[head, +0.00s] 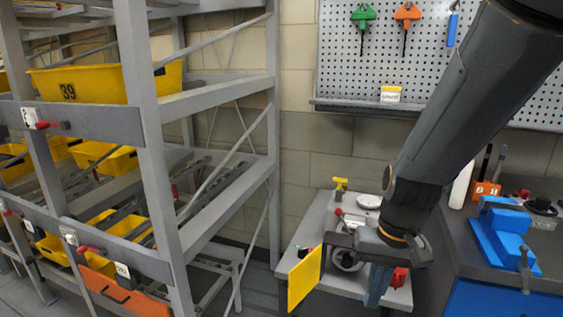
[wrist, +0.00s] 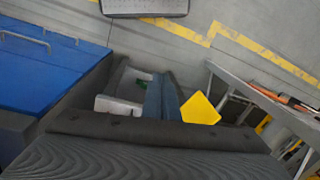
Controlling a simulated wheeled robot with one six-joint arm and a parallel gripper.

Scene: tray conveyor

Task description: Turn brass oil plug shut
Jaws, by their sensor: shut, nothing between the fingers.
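A small yellow T-shaped piece (head: 340,186) stands upright at the back of a small grey table (head: 322,205). It may be the brass oil plug, but I cannot tell for sure. My gripper (head: 377,290) hangs down in front of this table, to the right of and nearer than the yellow piece. Its blue-grey fingers also show in the wrist view (wrist: 162,98), shut and empty. My arm and wrist hide part of the table top. No plug can be made out in the wrist view.
A yellow plate (head: 305,280) juts out left of my gripper. The table holds a white dish (head: 369,201), a red-knobbed lever (head: 339,212) and a red block (head: 400,277). A rack with yellow bins (head: 105,82) stands left; a bench with a blue vise (head: 503,235) stands right.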

